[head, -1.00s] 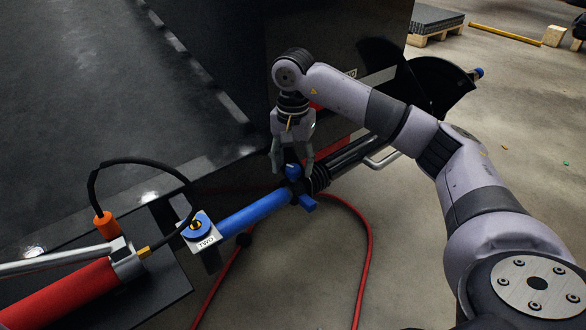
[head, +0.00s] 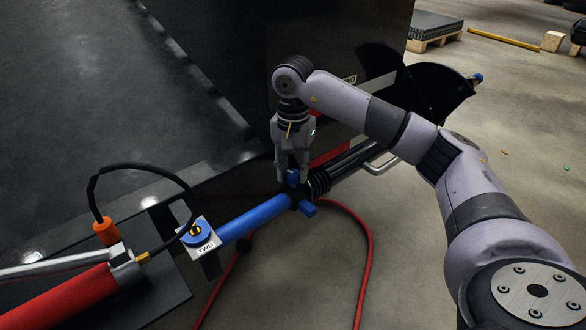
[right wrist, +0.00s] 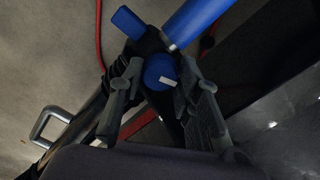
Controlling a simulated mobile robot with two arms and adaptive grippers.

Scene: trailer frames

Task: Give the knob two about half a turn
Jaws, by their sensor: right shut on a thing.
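A blue knob (head: 293,179) sits on a dark fitting at the upper end of a blue tube. My right gripper (head: 293,168) is over it, pointing down, with its fingers shut on it. In the right wrist view the round blue knob (right wrist: 159,76), with a white mark, lies between the two fingers. Another blue round knob (head: 198,235), with a yellow and black centre, stands on a plate lettered TWO (head: 205,250) at the tube's lower end; no gripper is at it. My left gripper is not in view.
A blue tab (head: 307,210) juts out beside the gripped knob. A red cylinder (head: 70,300) and a looping black hose (head: 140,167) are at lower left. A red hose (head: 367,250) lies on the floor. A dark panel (head: 320,60) stands behind the gripper.

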